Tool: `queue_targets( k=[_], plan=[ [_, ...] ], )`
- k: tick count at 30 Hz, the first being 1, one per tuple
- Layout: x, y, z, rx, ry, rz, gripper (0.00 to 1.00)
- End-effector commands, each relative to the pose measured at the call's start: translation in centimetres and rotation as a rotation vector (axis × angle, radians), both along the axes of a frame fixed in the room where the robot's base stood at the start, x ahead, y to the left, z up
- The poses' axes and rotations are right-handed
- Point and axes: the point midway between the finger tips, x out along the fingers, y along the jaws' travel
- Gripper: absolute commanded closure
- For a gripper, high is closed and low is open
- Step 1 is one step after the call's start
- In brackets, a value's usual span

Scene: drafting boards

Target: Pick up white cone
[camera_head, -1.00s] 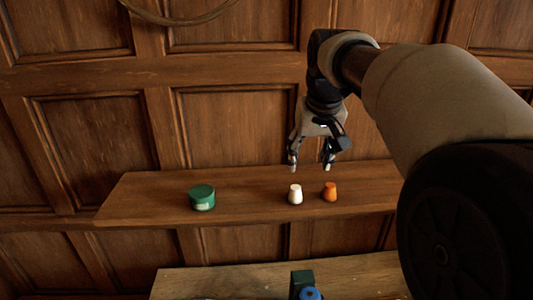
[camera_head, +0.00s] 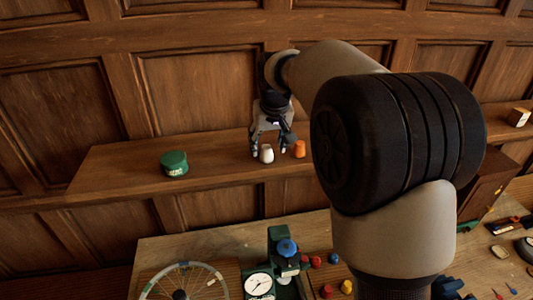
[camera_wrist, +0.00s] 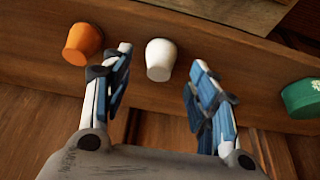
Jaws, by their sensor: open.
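The white cone (camera_head: 267,154) stands upright on the wooden wall shelf (camera_head: 215,178). It has a rounded top. In the wrist view the white cone (camera_wrist: 160,60) appears between the tips of my open gripper (camera_wrist: 161,57), with visible space on both sides. In the head view my gripper (camera_head: 268,148) is down at the shelf with its fingers on either side of the cone. Whether a finger touches it cannot be told. The orange cone (camera_head: 300,149) stands close to the right, just outside the fingers; it also shows in the wrist view (camera_wrist: 83,43).
A green round tin (camera_head: 174,164) stands on the shelf to the left, with bare shelf between. The panelled wall rises behind. Below, a workbench (camera_head: 150,250) holds a spoked wheel (camera_head: 182,286), a dial gauge (camera_head: 259,285) and small coloured pieces.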

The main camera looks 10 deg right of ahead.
Motion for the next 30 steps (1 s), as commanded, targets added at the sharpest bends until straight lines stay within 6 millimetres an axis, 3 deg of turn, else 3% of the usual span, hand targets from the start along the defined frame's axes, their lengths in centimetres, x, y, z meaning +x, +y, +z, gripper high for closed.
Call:
queue_targets(
  k=[7, 16, 30],
  plan=[
    [1.9, 0.1, -3.0, 0.000, 0.003, 0.000, 0.46],
    [2.1, 0.0, -3.5, 0.000, 0.000, 0.000, 0.46],
    [2.1, 0.0, -3.4, 0.000, 0.001, 0.000, 0.77]
  ],
)
